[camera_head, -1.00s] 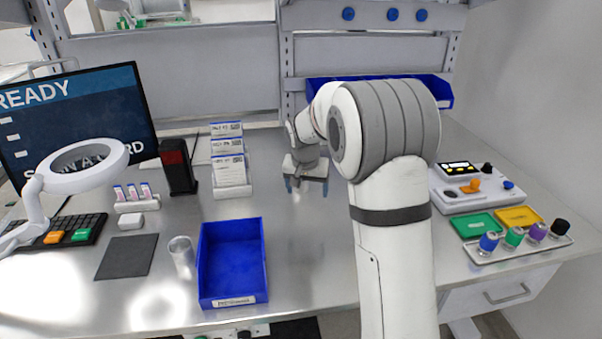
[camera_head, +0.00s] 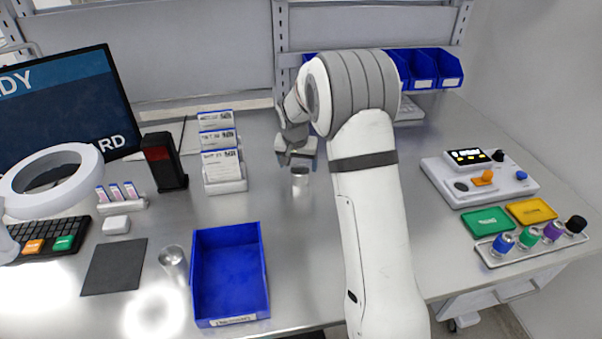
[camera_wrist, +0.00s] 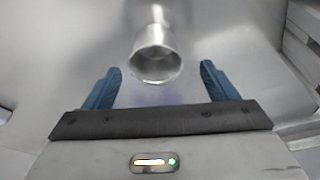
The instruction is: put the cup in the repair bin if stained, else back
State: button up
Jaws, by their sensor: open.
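A small metal cup (camera_head: 300,178) stands on the steel bench just below and in front of my gripper (camera_head: 297,158). In the wrist view the cup (camera_wrist: 156,62) lies between and beyond the two blue fingers of my gripper (camera_wrist: 161,70), apart from both. My gripper is open and empty. The cup's visible side looks plain grey; I see no clear stain, but its far side is hidden. A blue bin (camera_head: 208,318) with a white front label, too small to read, sits empty at the front. Whether it is the repair bin I cannot tell.
A clear cup-like vessel (camera_head: 173,258) stands left of the blue bin, beside a dark mat (camera_head: 114,266). A card rack (camera_head: 224,172) stands left of my gripper. Several blue bins (camera_head: 423,70) line the back. A device (camera_head: 480,180) and coloured trays stand right.

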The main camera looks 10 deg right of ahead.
aim_at(300, 170)
jog(key=x, duration=0.3)
jog(key=shift+s+d+f+p, duration=0.1)
jog(key=shift+d+f+p, duration=0.1)
jog(key=shift+f+p, duration=0.2)
jog(key=shift+s+r, duration=0.1)
jog(key=shift+c, duration=0.6)
jog(key=c, duration=1)
